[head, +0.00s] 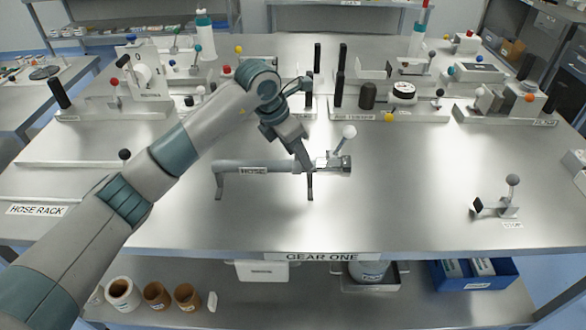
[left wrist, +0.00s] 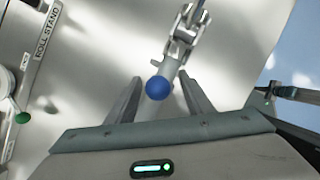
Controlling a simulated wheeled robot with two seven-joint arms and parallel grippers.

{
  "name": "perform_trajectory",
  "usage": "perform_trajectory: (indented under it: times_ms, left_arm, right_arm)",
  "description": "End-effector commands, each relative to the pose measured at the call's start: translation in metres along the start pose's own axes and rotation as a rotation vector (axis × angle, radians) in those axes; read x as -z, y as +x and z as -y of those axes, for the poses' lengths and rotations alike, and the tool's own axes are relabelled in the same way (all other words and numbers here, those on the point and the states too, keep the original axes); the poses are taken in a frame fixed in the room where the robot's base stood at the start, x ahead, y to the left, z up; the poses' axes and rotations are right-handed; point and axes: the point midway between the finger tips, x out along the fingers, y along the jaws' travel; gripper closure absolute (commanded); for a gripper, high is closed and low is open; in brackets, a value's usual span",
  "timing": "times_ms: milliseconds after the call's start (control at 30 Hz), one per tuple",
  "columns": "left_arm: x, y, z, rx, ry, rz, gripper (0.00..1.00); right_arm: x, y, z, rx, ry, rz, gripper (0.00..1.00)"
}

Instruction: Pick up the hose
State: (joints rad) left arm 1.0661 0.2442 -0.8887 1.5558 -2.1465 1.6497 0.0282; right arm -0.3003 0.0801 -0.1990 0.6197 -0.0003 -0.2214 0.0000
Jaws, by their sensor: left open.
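The hose (head: 237,167) is a grey tube with a printed HOSE label. It lies across the middle of the steel table, with a bent left end and a metal fitting and white-knobbed lever at its right end. My left gripper (head: 304,162) is at the hose, near the fitting, and hides part of it. In the left wrist view the left gripper (left wrist: 160,82) is open. Its fingers stand on either side of the hose (left wrist: 169,70) and a blue ball knob (left wrist: 158,88). Whether they touch the hose is unclear. My right gripper is not in view.
A small stop lever (head: 497,208) stands at the table's right. Several fixtures with knobs and black posts (head: 338,89) line the back. The hose rack (head: 70,193) is at the left, beside my arm. The front middle of the table is clear.

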Motion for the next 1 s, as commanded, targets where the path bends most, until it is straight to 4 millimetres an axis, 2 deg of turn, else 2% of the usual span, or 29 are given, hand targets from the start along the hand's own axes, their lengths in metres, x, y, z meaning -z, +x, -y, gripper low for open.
perform_trajectory:
  times_ms: [67,100,267,300,1000]
  left_arm:
    - [0.0,-0.0002,-0.0002,0.0,0.0,0.0,0.53]
    - [0.0,-0.0003,-0.0002,0.0,0.0,0.0,0.58]
    - [0.0,-0.0003,-0.0003,-0.001,0.0,0.0,0.96]
    - [0.0001,-0.0003,-0.0004,-0.001,0.0,0.0,1.0]
    - [0.0024,0.0024,-0.0002,0.0,-0.001,-0.006,1.0]
  right_arm:
    - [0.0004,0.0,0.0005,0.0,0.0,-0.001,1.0]
    - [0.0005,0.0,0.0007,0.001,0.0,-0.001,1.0]
    - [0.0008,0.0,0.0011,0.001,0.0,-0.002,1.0]
    - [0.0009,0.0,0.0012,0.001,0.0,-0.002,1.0]
    - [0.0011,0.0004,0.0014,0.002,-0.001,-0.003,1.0]
